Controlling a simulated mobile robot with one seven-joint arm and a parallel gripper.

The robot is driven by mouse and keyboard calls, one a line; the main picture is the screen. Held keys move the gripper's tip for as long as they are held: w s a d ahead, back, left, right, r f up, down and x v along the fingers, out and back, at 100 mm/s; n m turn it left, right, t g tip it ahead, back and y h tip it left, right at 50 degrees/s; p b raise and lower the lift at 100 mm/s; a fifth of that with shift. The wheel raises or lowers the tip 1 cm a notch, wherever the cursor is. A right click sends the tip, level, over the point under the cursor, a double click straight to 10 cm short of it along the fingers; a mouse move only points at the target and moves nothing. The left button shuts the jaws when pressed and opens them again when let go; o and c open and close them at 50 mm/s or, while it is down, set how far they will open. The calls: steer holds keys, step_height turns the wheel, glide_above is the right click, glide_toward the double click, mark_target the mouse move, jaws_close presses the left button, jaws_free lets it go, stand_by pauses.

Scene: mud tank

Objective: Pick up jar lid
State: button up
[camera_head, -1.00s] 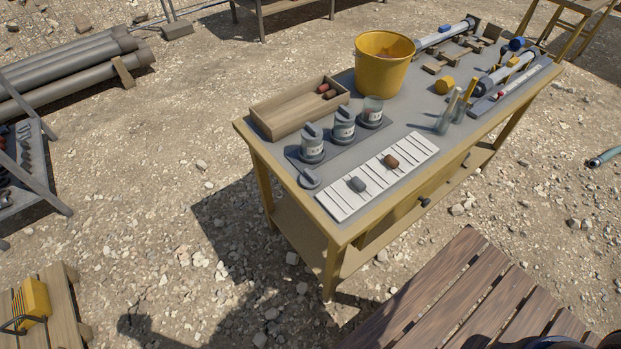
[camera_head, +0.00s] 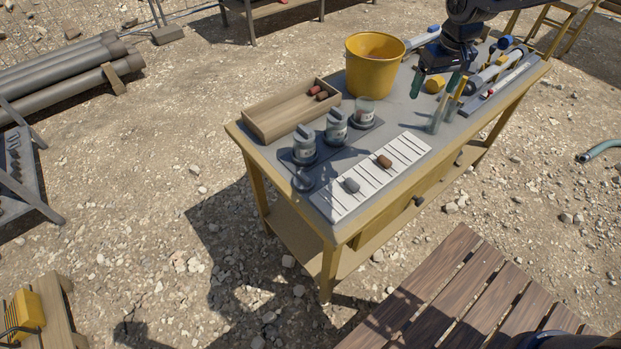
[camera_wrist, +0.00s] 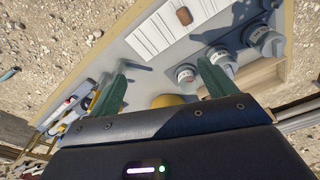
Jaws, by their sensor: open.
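The loose jar lid (camera_head: 303,181), a small grey disc with a raised grip, lies on the table's near left corner, beside the white slatted board. The jars show at the upper right of the wrist view (camera_wrist: 220,60), where I cannot clearly make out the loose lid. My gripper (camera_head: 434,84) is above the table right of the yellow bucket, well away from the lid. Its green fingers are apart and empty, also in the wrist view (camera_wrist: 162,65).
The yellow bucket (camera_head: 372,72) and a wooden tray (camera_head: 290,112) with red pieces stand behind the jars. The white board (camera_head: 368,178) holds two small lumps.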

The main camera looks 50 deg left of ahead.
steer(key=s+a+f+n, duration=0.1)
steer(key=s+a+f, duration=0.35)
steer(key=s, duration=0.35)
steer(key=s+a+f+n, duration=0.2)
steer(key=s+a+f, duration=0.2)
steer(key=s+a, duration=0.25)
steer(key=n+h, duration=0.1)
steer(key=n, duration=0.1)
glide_above(304, 176)
step_height(304, 176, down, 7)
steer(key=shift+s+a+f+g, duration=0.2)
steer(key=shift+s+f+g, duration=0.1)
steer(key=shift+f, duration=0.15)
steer(key=f, duration=1)
steer(key=shift+w+d, duration=0.2)
steer(key=shift+w, duration=0.1)
steer(key=shift+c, duration=0.2)
steer(key=c, duration=1)
